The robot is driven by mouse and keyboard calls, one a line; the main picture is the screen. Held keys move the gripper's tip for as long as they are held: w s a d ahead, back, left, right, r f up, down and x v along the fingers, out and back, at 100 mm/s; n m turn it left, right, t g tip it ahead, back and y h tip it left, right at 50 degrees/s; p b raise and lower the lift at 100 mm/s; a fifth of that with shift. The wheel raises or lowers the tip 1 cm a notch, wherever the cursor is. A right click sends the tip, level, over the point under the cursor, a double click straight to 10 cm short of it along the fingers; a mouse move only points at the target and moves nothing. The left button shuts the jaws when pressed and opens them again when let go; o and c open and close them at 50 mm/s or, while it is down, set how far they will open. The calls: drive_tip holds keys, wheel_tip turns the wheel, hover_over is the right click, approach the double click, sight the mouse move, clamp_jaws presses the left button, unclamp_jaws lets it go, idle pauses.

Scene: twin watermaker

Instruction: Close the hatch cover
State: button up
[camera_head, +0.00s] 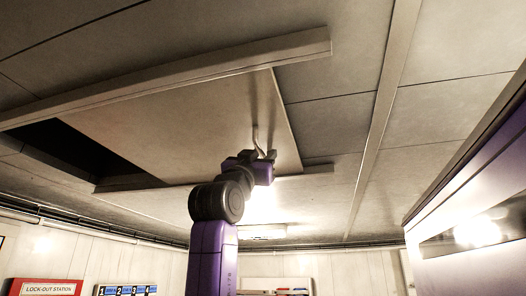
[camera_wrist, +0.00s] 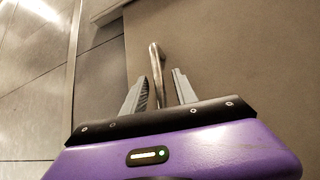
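The hatch cover (camera_head: 190,120) is a flat beige panel in the ceiling, lying between two rails. A dark hatch opening (camera_head: 75,148) shows to its left, partly uncovered. A thin curved metal handle (camera_head: 256,139) hangs from the cover near its right edge. My gripper (camera_head: 264,156) is raised to the ceiling at the handle. In the wrist view the handle (camera_wrist: 156,70) stands between the two grey fingers of my gripper (camera_wrist: 158,84), with gaps visible on both sides. The fingers are apart. The far end of the opening is hidden behind the near rail.
A long rail (camera_head: 180,75) runs along the near side of the cover, and a shorter far rail (camera_head: 325,169) shows beyond it. A large purple and white cabinet (camera_head: 470,190) stands at the right. A lock-out station sign (camera_head: 47,288) is on the left wall.

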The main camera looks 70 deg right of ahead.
clamp_jaws()
idle(1.5)
